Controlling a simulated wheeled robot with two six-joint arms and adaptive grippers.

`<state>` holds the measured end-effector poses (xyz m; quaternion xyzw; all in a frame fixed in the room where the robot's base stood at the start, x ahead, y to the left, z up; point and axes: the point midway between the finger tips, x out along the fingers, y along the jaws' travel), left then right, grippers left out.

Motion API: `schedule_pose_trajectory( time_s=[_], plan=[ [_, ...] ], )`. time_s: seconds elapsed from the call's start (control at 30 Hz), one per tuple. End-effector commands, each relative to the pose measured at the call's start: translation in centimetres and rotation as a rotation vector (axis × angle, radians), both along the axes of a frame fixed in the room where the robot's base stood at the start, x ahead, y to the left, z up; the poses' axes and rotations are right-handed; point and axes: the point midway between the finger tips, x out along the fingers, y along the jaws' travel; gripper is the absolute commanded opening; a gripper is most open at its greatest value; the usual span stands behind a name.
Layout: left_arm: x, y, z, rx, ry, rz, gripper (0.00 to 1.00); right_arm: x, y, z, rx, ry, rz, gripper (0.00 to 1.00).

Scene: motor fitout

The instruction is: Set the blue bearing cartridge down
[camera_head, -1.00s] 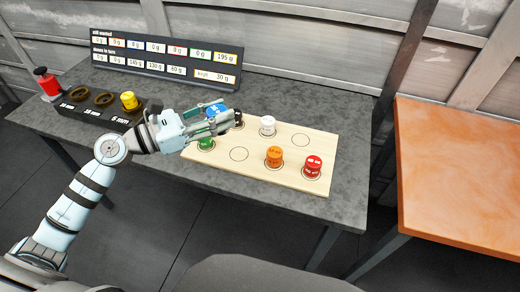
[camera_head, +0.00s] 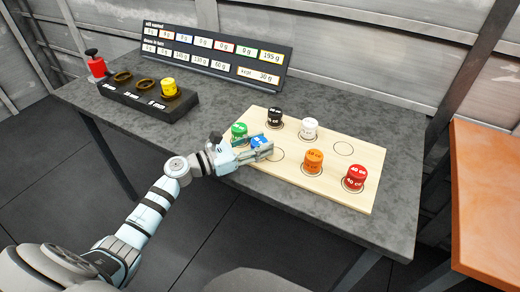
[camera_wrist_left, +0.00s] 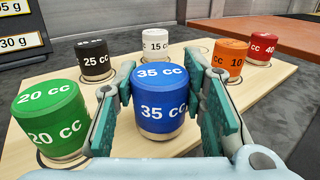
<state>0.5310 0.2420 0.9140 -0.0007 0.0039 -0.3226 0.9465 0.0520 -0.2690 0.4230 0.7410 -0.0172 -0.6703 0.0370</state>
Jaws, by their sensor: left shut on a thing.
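The blue bearing cartridge (camera_head: 260,143), marked 35 cc, is between the fingers of my left gripper (camera_head: 264,147). The left wrist view shows the blue cartridge (camera_wrist_left: 160,97) upright, with a finger against each side. It is over the pale wooden board (camera_head: 365,200), just right of the green cartridge (camera_head: 239,130). An empty ring mark (camera_head: 278,155) shows just right of the gripper. I cannot tell whether the blue cartridge's base touches the board. My right gripper is not in view.
Black (camera_head: 275,116), white (camera_head: 309,127), orange (camera_head: 313,160) and red (camera_head: 355,177) cartridges stand on the board. Another empty ring (camera_head: 343,149) is at the back right. A yellow cartridge (camera_head: 169,87) sits in the black holder (camera_head: 130,97). A sign (camera_head: 215,55) stands behind.

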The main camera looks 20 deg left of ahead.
Motion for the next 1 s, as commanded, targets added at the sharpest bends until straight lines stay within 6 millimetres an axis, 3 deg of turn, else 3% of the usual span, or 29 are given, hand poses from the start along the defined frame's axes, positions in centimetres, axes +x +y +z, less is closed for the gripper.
schedule_pose_trajectory(
  time_s=[0.37,0.4,0.5,0.9,1.0],
  plan=[
    [0.0,0.0,-0.6,0.0,-0.003,0.0,0.0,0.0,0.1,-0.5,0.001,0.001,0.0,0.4],
    [0.0,0.0,-0.6,0.001,-0.002,0.0,0.41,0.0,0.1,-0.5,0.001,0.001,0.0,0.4],
    [0.0,0.0,-0.6,0.0,-0.001,0.0,0.57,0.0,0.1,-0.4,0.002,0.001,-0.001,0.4],
    [0.0,0.0,0.0,0.001,-0.001,0.0,0.58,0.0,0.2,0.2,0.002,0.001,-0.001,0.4],
    [-1.2,1.0,-0.5,0.006,0.001,0.001,0.58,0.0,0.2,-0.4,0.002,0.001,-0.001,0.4]
  ],
)
